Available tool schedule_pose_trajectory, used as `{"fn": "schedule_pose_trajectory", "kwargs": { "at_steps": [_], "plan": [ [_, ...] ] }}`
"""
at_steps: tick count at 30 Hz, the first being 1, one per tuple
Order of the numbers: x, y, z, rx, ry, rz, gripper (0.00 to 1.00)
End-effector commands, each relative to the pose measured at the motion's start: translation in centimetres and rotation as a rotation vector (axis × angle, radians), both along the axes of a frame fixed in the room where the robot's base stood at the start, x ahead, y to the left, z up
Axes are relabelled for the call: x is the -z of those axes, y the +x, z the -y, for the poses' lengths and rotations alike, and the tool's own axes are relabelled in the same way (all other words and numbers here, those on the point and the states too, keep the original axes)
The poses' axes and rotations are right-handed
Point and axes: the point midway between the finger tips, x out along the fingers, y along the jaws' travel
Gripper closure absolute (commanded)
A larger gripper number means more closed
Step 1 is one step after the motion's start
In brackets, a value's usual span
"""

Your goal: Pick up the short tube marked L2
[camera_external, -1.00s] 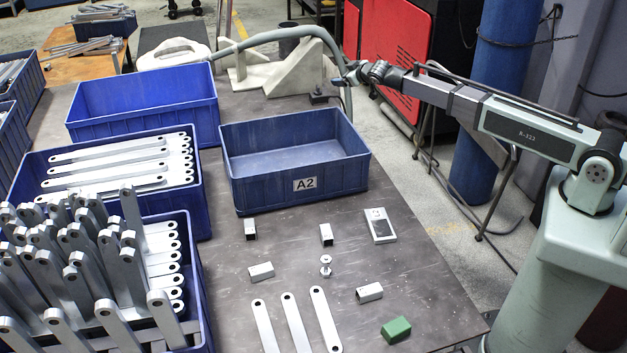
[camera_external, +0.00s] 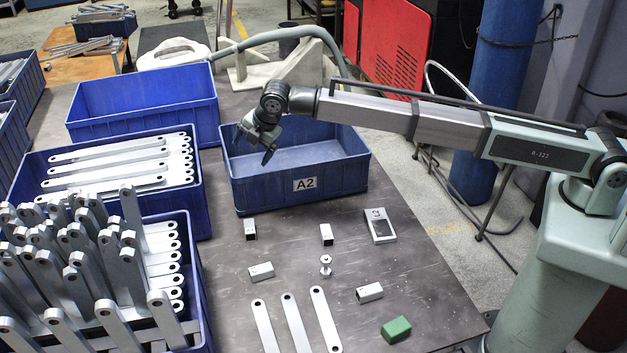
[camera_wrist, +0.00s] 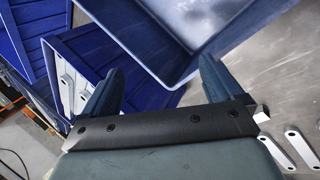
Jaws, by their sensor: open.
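Several short square metal tubes lie on the grey table in the external view: one at the left (camera_external: 250,229), one right of it (camera_external: 326,234), one nearer the front (camera_external: 261,271) and one at the right (camera_external: 369,293). My gripper (camera_external: 254,147) is open and empty, above the left part of the blue bin marked A2 and away from the tubes. The wrist view shows its two fingers apart (camera_wrist: 160,78) with nothing between them. A small silver piece shows beside the gripper there, mostly hidden.
The A2 bin (camera_external: 305,185) stands behind the tubes. Bins of flat bars (camera_external: 190,215) fill the left. A bolt-like piece (camera_external: 326,266), a light block (camera_external: 381,226), a green block (camera_external: 396,329) and three flat bars (camera_external: 294,322) lie near the tubes. Bare table separates them.

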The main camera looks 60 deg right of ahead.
Motion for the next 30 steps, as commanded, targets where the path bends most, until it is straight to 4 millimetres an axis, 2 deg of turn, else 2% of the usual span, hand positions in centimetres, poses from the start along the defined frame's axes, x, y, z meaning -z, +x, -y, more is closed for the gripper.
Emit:
{"fn": "schedule_pose_trajectory", "kwargs": {
  "at_steps": [1, 6, 9, 12, 15, 18, 23, 30],
  "plan": [
    [0.8, -1.3, -3.1, -0.085, -0.025, -0.053, 0.06],
    [2.9, -6.9, -11.7, -0.395, -0.101, -0.230, 0.06],
    [3.7, -10.1, -15.7, -0.564, -0.133, -0.319, 0.06],
    [4.3, -12.8, -18.6, -0.698, -0.153, -0.385, 0.06],
    [4.6, -14.5, -20.3, -0.784, -0.164, -0.427, 0.06],
    [4.8, -15.4, -21.1, -0.827, -0.170, -0.448, 0.06],
    [5.7, -15.7, -21.2, -0.840, -0.171, -0.454, 0.06],
    [9.2, -15.6, -21.1, -0.838, -0.171, -0.453, 0.06]
  ]
}}
